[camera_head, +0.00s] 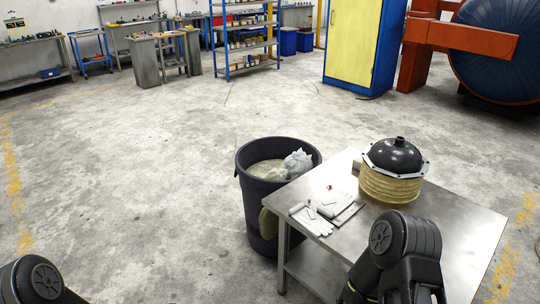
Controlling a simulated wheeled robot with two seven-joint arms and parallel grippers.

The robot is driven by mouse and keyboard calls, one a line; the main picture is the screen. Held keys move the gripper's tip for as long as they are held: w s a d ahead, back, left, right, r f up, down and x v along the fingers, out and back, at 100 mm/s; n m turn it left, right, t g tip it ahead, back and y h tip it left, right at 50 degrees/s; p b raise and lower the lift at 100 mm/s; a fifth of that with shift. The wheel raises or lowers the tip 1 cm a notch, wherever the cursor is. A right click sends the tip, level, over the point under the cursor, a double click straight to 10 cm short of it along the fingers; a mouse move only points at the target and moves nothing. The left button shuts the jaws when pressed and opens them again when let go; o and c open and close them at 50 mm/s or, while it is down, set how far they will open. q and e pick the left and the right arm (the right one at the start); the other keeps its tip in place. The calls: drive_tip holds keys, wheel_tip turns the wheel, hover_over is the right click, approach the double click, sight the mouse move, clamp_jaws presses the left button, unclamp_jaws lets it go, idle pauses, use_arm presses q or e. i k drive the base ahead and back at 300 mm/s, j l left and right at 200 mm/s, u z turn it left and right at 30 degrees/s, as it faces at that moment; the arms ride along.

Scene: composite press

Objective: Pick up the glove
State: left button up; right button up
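A white glove (312,220) lies flat near the left edge of the metal table (455,213). A greyish-white flat item (342,207) lies right beside it; I cannot tell if it is a second glove or a folded cloth. Black links of my own arms show at the bottom left corner and at the bottom right, the right one in front of the table's near part. Neither gripper's fingers are in the picture.
A black-domed vessel with a tan ribbed body (393,172) stands at the table's back. A dark bin (258,207) with a clear plastic bag stands against the table's left side. A small red-tipped item (329,187) lies behind the glove. The floor left is clear.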

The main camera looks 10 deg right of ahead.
sight(333, 205)
drive_tip(key=i+u, duration=0.2)
drive_tip(key=i, duration=1.45)
drive_tip(key=z, duration=2.75)
